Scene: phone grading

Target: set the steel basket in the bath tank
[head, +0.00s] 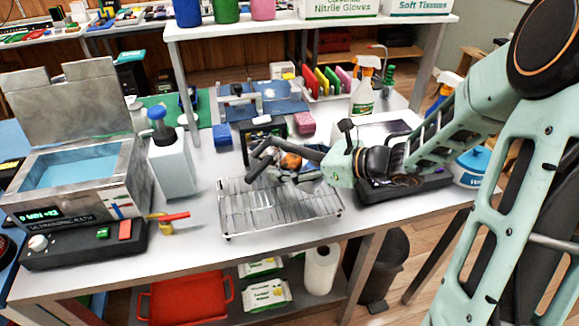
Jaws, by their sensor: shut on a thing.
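The steel basket (280,212) is a shallow wire tray in the middle of the white table, near the front edge. My gripper (257,165) reaches in from the right over its back part and is shut on it. The exact place of the grip is hidden by the fingers, and I cannot tell whether the basket is clear of the table. The bath tank (75,172) is a grey metal box at the left with its lid raised, blue liquid inside and a lit green display on the front.
A white bottle with a blue top (171,158) stands between tank and basket. A red-and-yellow valve handle (170,219) sticks out at the tank's right front. A black device (405,185) lies right of the basket. Blue (222,135) and pink (304,123) blocks lie behind it.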

